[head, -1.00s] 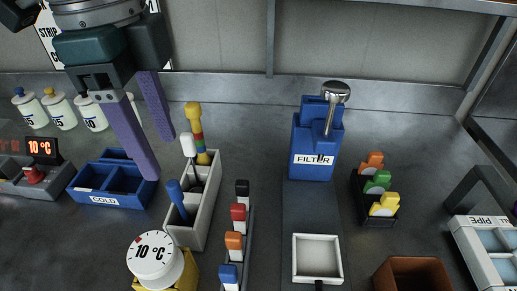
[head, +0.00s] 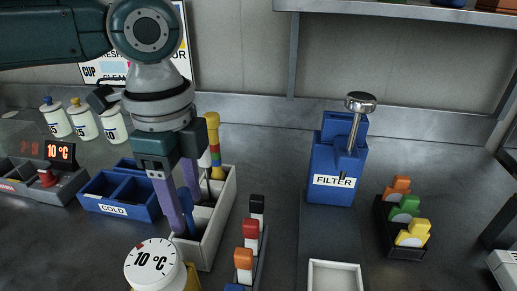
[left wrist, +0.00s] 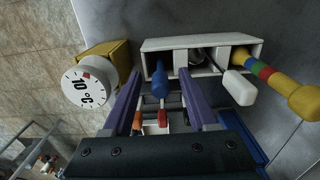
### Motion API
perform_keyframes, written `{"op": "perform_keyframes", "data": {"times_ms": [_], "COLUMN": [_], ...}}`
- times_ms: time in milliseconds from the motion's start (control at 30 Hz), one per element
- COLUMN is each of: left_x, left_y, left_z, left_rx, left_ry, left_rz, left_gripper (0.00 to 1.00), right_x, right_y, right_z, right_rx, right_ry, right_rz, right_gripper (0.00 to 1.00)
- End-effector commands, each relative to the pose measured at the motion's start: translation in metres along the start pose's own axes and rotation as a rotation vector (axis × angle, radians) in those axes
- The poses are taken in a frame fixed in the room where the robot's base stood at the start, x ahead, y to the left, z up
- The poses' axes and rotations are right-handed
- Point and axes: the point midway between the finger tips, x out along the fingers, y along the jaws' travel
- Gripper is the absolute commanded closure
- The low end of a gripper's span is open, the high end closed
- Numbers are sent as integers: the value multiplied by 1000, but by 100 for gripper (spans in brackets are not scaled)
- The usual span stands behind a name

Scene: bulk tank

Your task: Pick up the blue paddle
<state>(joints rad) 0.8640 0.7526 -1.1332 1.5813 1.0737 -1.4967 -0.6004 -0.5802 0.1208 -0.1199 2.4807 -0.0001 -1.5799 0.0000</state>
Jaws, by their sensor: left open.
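The blue paddle (head: 187,204) stands in the front compartment of the grey-white holder (head: 219,222); only part of it shows in the head view. In the left wrist view the blue paddle (left wrist: 160,80) shows its rounded top between the two purple fingers. My left gripper (head: 184,200) is open, pointing down, with a finger on either side of the paddle; it also shows in the left wrist view (left wrist: 163,85). I cannot tell whether either finger touches it. My right gripper is not in view.
A white paddle (left wrist: 238,87) and a yellow-handled striped stick (head: 213,135) stand in the same holder. A dial (head: 154,262) stands in front, a blue COLD box (head: 118,195) to the left. A rack of coloured blocks (head: 250,230) stands close on the right.

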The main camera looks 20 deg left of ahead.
Motion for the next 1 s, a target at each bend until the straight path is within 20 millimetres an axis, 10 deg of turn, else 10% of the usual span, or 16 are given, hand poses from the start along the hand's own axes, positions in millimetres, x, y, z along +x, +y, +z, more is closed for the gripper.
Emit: {"op": "perform_keyframes", "data": {"times_ms": [267, 767, 1000], "left_x": [4, 3, 3], "left_y": [0, 0, 0], "left_z": [0, 0, 0], "left_rx": [1, 0, 0], "left_ry": [0, 1, 1], "left_rz": [-1, -1, -1], "left_gripper": [42, 99, 100], "right_x": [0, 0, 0], "right_y": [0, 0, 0], "right_z": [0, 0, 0], "right_rx": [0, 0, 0], "right_ry": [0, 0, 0], "right_rz": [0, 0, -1], "right_gripper": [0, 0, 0]}}
